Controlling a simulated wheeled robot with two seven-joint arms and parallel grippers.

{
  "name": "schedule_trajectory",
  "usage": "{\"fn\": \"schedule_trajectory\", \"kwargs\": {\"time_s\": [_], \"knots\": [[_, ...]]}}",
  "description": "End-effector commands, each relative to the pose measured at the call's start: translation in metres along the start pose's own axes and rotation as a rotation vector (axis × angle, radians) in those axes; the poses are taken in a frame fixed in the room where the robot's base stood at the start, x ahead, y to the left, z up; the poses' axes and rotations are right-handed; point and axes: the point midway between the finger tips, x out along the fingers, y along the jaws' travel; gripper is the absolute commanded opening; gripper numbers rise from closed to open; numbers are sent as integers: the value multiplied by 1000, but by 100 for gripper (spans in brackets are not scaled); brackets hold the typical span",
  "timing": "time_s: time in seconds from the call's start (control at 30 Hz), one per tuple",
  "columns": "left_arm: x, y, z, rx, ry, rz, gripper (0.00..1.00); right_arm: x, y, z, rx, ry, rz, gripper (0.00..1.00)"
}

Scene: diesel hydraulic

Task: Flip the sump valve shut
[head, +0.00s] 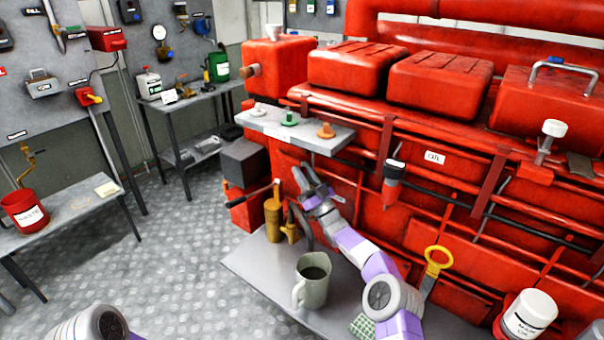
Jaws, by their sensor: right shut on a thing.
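My right gripper (305,176) is at the red machine's lower left, under the small grey shelf. It is shut on what appears to be the sump valve's lever; the fingers hide most of it, so its exact position is unclear. A dark rod (252,190) with a red end sticks out left of the gripper, above a brass cylinder (272,218). A smaller brass fitting (291,226) stands just below the gripper. My left gripper is out of view; only a link of my left arm shows at the bottom left.
A grey-green mug (312,283) stands on the grey ledge (262,268) below my right forearm. A yellow ring handle (437,260) and a white-lidded container (530,313) are further right. The shelf (283,130) holds several small knobs. The floor to the left is clear.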

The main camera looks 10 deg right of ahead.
Motion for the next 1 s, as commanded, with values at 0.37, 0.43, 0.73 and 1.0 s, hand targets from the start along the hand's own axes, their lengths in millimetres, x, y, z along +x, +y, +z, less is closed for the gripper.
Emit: {"fn": "schedule_trajectory", "kwargs": {"time_s": [0.37,0.43,0.73,1.0], "knots": [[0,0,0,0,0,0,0,0,-1,0,2,4,-2,30],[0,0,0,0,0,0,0,0,-1,0,2,3,-1,41],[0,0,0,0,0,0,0,0,0,0,0,3,0,48],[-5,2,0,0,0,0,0,-16,1,-1,1,0,0,48]]}}
